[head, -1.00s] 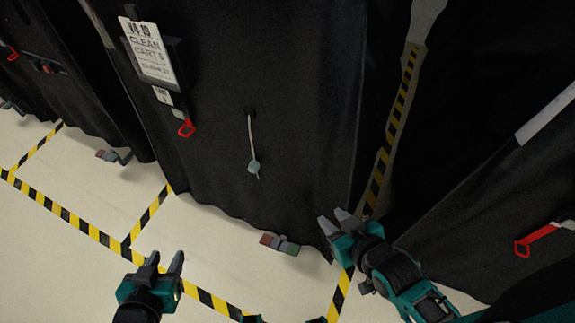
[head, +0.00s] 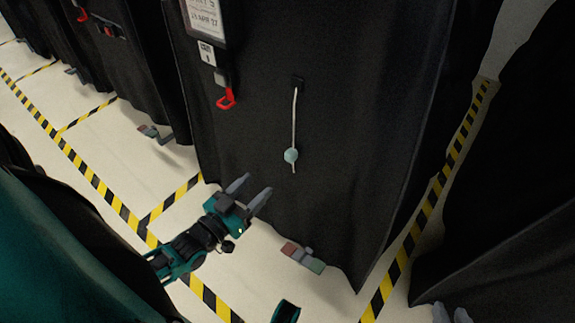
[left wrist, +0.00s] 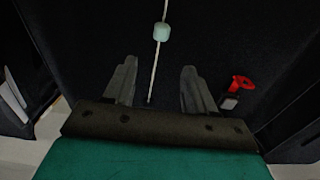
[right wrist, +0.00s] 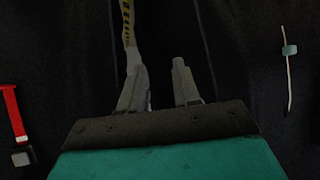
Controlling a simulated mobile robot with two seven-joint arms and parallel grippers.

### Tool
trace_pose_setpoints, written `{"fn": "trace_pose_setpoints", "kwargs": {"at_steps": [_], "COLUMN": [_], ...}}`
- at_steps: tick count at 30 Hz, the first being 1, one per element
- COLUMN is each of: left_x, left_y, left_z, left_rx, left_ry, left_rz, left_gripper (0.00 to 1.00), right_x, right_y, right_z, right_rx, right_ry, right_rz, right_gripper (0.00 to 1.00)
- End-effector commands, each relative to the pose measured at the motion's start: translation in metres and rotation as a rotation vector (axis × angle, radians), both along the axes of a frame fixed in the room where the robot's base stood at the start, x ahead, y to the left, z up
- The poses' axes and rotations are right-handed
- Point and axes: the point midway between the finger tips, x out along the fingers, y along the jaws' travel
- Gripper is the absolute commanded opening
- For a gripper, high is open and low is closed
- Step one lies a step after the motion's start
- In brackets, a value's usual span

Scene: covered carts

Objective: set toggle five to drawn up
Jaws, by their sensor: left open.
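A pale green toggle (head: 291,155) sits near the lower end of a light cord (head: 295,115). The cord hangs from a small dark anchor on the front of a black cart cover (head: 345,100). No number on the toggle is readable. My left gripper (head: 254,189) is open and empty, below and left of the toggle and apart from it. The toggle also shows in the left wrist view (left wrist: 161,32), beyond the open fingers. My right gripper (head: 453,315) shows only its fingertips at the bottom edge; its fingers are apart and empty in the right wrist view (right wrist: 158,85).
A red hook (head: 227,98) hangs under a sign holder (head: 205,20) left of the cord. A red and green pedal (head: 302,257) sticks out at the cover's foot. Yellow-black tape (head: 427,205) marks the floor. Another dark cover (head: 510,230) stands to the right.

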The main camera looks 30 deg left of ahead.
Motion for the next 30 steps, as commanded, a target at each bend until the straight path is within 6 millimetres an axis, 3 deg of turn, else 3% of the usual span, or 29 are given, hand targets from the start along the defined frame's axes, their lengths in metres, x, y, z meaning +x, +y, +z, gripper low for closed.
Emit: {"fn": "trace_pose_setpoints", "kwargs": {"at_steps": [5,18,24,30], "left_x": [0.021,0.107,0.124,0.126], "left_y": [0.0,-0.007,-0.009,-0.009], "left_z": [0.001,0.0,0.001,0.001], "left_rx": [0.0,-0.001,0.0,0.0], "left_ry": [-0.012,-0.009,-0.006,-0.004], "left_rz": [0.001,0.001,0.001,0.0], "left_gripper": [0.55,0.55,0.55,0.55], "right_x": [0.002,0.003,0.003,0.003], "right_y": [0.0,0.006,0.008,0.009], "right_z": [-0.002,-0.015,-0.017,-0.015], "right_rx": [0.002,0.018,0.024,0.024], "right_ry": [-0.008,0.0,0.006,0.004], "right_rz": [0.001,0.002,0.001,0.003], "right_gripper": [0.32,0.32,0.32,0.32]}}
